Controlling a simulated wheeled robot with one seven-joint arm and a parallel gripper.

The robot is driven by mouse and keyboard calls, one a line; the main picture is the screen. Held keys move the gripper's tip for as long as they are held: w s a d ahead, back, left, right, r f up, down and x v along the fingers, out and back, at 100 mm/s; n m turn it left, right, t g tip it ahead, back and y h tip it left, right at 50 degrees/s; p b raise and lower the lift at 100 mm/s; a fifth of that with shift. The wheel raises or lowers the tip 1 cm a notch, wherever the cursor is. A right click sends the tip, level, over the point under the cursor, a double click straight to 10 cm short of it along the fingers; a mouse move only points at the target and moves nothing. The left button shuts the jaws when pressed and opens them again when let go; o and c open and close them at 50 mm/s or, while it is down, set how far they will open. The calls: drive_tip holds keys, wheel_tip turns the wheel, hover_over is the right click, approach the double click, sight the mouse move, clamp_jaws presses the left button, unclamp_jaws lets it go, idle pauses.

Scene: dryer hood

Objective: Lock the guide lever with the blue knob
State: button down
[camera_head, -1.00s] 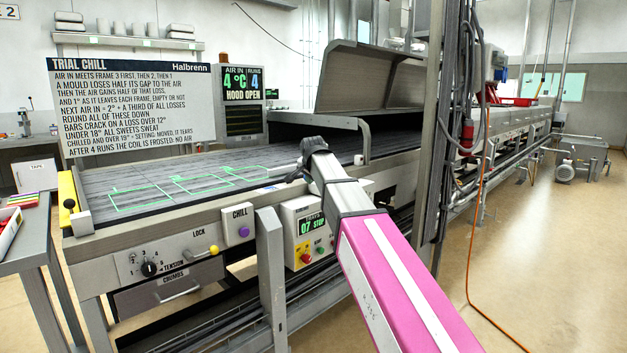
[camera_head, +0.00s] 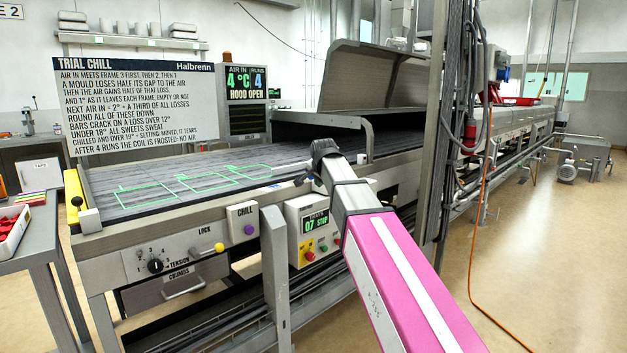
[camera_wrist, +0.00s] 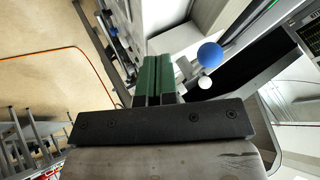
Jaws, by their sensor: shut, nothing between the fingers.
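The blue knob (camera_wrist: 210,54) shows in the wrist view, just right of my gripper's fingers, with a small white ball (camera_wrist: 205,82) close below it. The lever that carries the blue knob is mostly hidden or too small to make out. My gripper (camera_wrist: 160,65) has green fingers pressed together with nothing between them; they look apart from the knob. In the head view my arm reaches to the conveyor's near side, and I cannot make out the fingers or the blue knob there.
A yellow-knobbed lever (camera_head: 219,248) sits by the LOCK label on the conveyor's front panel. A control box (camera_head: 314,230) stands near my arm. The raised hood (camera_head: 375,75) and upright post (camera_head: 438,130) are beyond it. The belt's left end (camera_head: 130,180) is clear.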

drive_tip(key=v, duration=0.9)
drive_tip(key=shift+a+r, duration=0.25)
drive_tip(key=shift+a, duration=0.3)
drive_tip(key=s+d+f+n+g, duration=0.2)
drive_tip(key=s+d+f, duration=0.25)
drive_tip(key=f, duration=0.85)
drive_tip(key=s+d+f+n+g, duration=0.2)
drive_tip(key=s+d+f, duration=0.25)
drive_tip(key=f, duration=0.85)
drive_tip(key=s+d+f+n+g, duration=0.1)
drive_tip(key=s+d+f+g, duration=0.3)
drive_tip(key=f, duration=0.8)
drive_tip(key=s+d+f+n, duration=0.2)
drive_tip(key=s+d+f, duration=0.4)
drive_tip(key=s+f, duration=0.3)
wheel_tip(320, 180, down, 3)
drive_tip(key=shift+s+r+n+h, duration=0.1)
drive_tip(key=shift+s+n+h, duration=0.2)
